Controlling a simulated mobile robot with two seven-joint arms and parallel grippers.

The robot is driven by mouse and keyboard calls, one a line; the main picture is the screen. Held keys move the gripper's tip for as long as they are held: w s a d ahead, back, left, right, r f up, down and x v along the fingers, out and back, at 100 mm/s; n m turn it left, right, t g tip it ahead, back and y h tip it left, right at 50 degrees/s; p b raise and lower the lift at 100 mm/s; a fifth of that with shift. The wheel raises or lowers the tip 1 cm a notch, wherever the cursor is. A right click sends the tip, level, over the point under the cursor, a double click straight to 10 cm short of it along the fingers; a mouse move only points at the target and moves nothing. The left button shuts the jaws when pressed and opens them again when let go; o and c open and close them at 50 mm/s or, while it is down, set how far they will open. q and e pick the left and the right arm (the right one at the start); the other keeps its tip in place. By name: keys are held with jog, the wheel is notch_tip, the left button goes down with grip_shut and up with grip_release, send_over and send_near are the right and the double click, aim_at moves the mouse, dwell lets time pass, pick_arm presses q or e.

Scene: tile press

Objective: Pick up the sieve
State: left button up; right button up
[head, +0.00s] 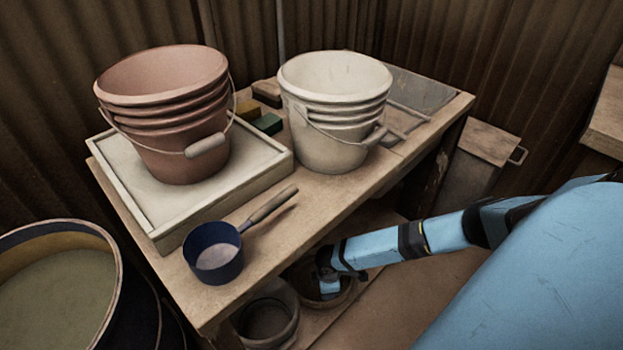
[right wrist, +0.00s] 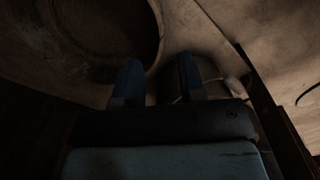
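I cannot clearly make out a sieve. A round brown-rimmed vessel (head: 347,297) sits on the lower shelf under the table, partly hidden by my right gripper (head: 328,285); I cannot tell if it has a mesh. In the right wrist view, my right gripper's two dark blue fingers (right wrist: 158,80) stand apart, with nothing clearly held between them. A round, dark opening (right wrist: 110,30) lies beyond them. A dark blue pan (head: 214,252) with a wooden handle stands on the table's front corner. My left gripper is not in view.
The wooden table (head: 330,195) holds a pinkish bucket (head: 165,120) on a pale tray (head: 125,185) and a cream bucket (head: 335,95). A pale pot (head: 285,335) is on the shelf. A large drum (head: 110,265) stands front left.

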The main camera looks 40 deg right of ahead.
jog(key=b, duration=0.3)
send_over(324, 308)
notch_tip(324, 308, down, 7)
notch_tip(324, 308, down, 5)
jog(key=b, duration=0.4)
jog(key=shift+w+d, duration=0.1)
jog(key=shift+d, duration=0.05)
jog(key=shift+f+b, duration=0.3)
jog(key=shift+f, duration=0.25)
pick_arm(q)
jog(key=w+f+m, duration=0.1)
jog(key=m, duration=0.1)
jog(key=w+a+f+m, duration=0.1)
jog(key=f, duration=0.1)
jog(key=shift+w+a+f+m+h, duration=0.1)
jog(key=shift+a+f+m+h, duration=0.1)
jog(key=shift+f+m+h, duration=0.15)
pick_arm(e)
grip_shut()
